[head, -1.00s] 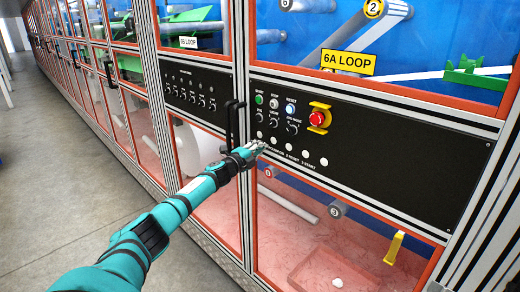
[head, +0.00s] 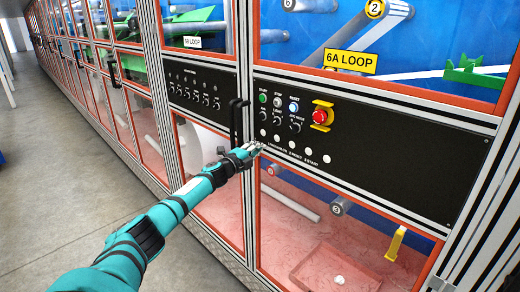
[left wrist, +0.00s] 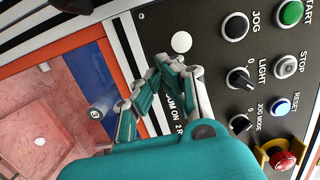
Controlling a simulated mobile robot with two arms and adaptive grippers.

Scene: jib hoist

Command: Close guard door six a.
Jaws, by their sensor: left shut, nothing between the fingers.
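The yellow 6A LOOP sign (head: 350,60) is on the upper orange-framed window panel (head: 430,97), which looks flush with its posts. Below the black control panel is a lower orange-framed clear panel (head: 300,238), also looking flush. I cannot tell which of these is guard door six a. A black upright handle (head: 237,122) stands at the post left of the control panel. My right gripper is out of view.
The control panel (head: 400,155) carries buttons, knobs and a red emergency stop (head: 320,116) in a yellow guard, close to my left fingers. A 6B LOOP sign (head: 192,42) marks the neighbouring bay. The grey floor (head: 70,190) to the left is clear.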

